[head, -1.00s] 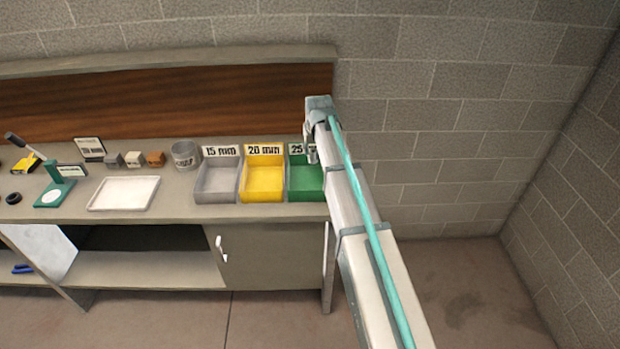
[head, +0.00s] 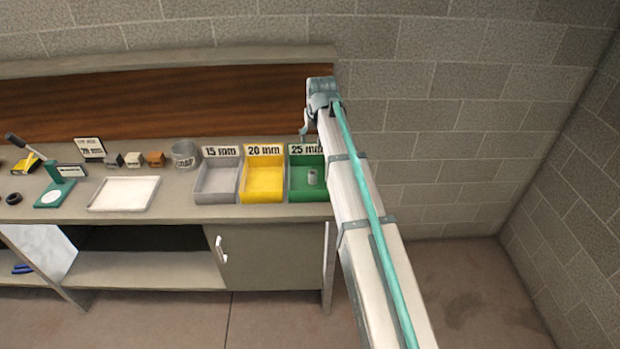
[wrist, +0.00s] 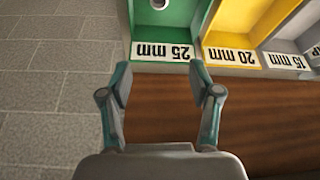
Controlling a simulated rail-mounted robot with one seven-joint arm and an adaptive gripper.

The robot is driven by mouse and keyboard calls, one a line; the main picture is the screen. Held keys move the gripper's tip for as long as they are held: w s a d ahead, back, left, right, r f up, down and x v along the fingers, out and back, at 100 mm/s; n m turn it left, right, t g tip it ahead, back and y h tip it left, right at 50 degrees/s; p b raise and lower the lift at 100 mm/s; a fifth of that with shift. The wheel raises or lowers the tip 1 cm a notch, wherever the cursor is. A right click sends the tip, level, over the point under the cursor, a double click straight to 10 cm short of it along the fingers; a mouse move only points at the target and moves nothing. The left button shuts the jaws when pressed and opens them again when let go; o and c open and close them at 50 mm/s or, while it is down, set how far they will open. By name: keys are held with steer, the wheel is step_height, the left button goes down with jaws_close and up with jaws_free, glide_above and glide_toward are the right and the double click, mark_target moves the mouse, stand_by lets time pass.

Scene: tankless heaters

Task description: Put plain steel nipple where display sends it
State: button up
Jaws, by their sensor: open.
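A small grey steel nipple (head: 312,177) stands in the green 25 mm bin (head: 297,194), at the right end of the bench. In the wrist view the nipple (wrist: 159,4) shows at the top edge, inside the green bin (wrist: 177,43). My gripper (wrist: 160,72) is open and empty, with its fingers spread behind the bin's label, apart from the nipple. In the head view my gripper (head: 304,133) is above the back of the green bin, partly hidden by my arm. The display (head: 91,148) at the back of the bench has text too small to read.
The yellow 20 mm bin (head: 262,194) and grey 15 mm bin (head: 216,194) stand left of the green bin and look empty. A brick wall is behind.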

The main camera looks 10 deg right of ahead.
steer(key=shift+v, duration=2.3)
steer(key=s+f+g, duration=0.1)
steer(key=s+f, duration=0.8)
steer(key=f, duration=0.4)
steer(key=s+f+g, duration=0.2)
steer(key=s+f, duration=0.6)
steer(key=f, duration=0.4)
steer(key=s+f+g+b, duration=0.1)
steer(key=s+f+g, duration=0.1)
steer(key=s+f, duration=0.9)
steer(key=s+f+g+b, duration=0.2)
steer(key=s+f, duration=0.9)
steer(key=s, duration=0.7)
steer(key=s+f+g+b, duration=0.1)
steer(key=s+f+g, duration=0.3)
steer(key=s+f, duration=0.7)
steer(key=s, duration=0.3)
steer(key=shift+s+f, duration=0.3)
steer(key=shift+s, duration=0.05)
steer(key=shift+c, duration=0.3)
